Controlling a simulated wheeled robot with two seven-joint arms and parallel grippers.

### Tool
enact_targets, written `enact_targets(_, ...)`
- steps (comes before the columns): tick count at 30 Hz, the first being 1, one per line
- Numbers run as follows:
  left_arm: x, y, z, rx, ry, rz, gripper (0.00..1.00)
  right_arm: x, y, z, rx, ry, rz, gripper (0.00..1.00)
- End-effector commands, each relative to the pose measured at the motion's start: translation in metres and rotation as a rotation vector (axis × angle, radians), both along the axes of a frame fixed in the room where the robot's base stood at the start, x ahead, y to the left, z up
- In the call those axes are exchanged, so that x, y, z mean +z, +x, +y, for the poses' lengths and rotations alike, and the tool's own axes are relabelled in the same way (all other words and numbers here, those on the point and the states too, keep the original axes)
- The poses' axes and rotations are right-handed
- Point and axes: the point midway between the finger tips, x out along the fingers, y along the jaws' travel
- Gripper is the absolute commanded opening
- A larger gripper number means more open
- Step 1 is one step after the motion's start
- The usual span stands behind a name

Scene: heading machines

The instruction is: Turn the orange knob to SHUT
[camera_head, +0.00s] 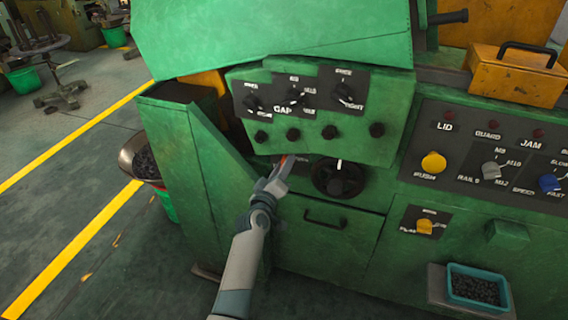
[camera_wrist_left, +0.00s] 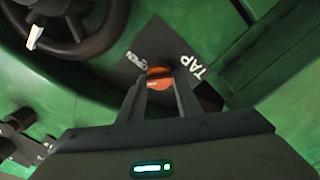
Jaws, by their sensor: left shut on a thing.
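The orange knob (camera_wrist_left: 159,72) sits on a dark plate (camera_wrist_left: 150,40) marked TAP on the green machine front. A smaller word beside the knob looks like OPEN; I see no SHUT mark, and part of the plate is hidden by my fingers. My left gripper (camera_wrist_left: 160,88) is shut on the orange knob, one finger on each side. In the head view my left gripper (camera_head: 279,172) reaches up to the panel from below and covers most of the knob, with only a sliver of orange showing. My right gripper is not in view.
A black handwheel (camera_head: 338,178) with a white mark is close to the right of my left gripper. A panel of black knobs (camera_head: 312,100) juts out above. A drawer handle (camera_head: 325,219) is below. Yellow, grey and blue knobs are farther right.

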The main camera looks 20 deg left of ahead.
Motion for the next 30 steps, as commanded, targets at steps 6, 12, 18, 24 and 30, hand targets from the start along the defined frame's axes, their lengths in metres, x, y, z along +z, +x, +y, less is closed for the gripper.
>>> enact_targets(6,0.001,0.000,0.001,0.001,-0.206,0.007,0.09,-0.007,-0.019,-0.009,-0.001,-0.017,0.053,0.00)
enact_targets(12,-0.001,0.000,0.002,0.002,-0.390,0.014,0.09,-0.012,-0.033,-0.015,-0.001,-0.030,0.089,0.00)
enact_targets(18,-0.002,0.000,0.002,0.002,-0.540,0.019,0.09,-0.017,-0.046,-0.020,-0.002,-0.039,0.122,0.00)
enact_targets(24,-0.002,0.000,0.002,0.002,-0.635,0.022,0.09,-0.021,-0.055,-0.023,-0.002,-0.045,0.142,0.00)
enact_targets(30,-0.003,0.000,0.002,0.001,-0.676,0.023,0.09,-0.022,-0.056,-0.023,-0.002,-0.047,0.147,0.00)
